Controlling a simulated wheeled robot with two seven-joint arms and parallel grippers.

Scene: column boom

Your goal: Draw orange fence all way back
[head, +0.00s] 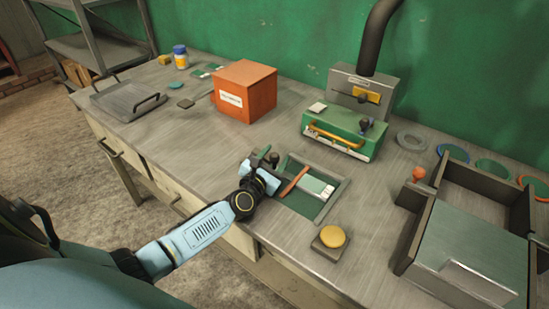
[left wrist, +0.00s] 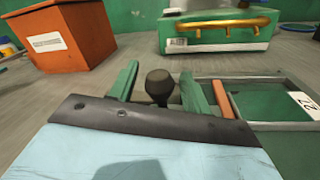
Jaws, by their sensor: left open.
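The orange fence (head: 293,182) is a thin bar lying across a shallow grey-framed tray with a green floor (head: 300,202). It also shows in the left wrist view (left wrist: 223,98), just right of my fingers. A white numbered block (head: 317,186) lies right of the fence. My left gripper (head: 264,158) is at the tray's left edge, its green fingers open. In the left wrist view a dark round knob (left wrist: 159,84) stands between the open fingers, apart from both. I cannot tell whether the knob joins the fence. My right gripper is not in view.
A green box with a yellow handle (head: 340,131) stands behind the tray, with an orange box (head: 245,92) at back left. A yellow button (head: 332,237) sits in front of the tray. A walled grey bin (head: 425,225) is at right.

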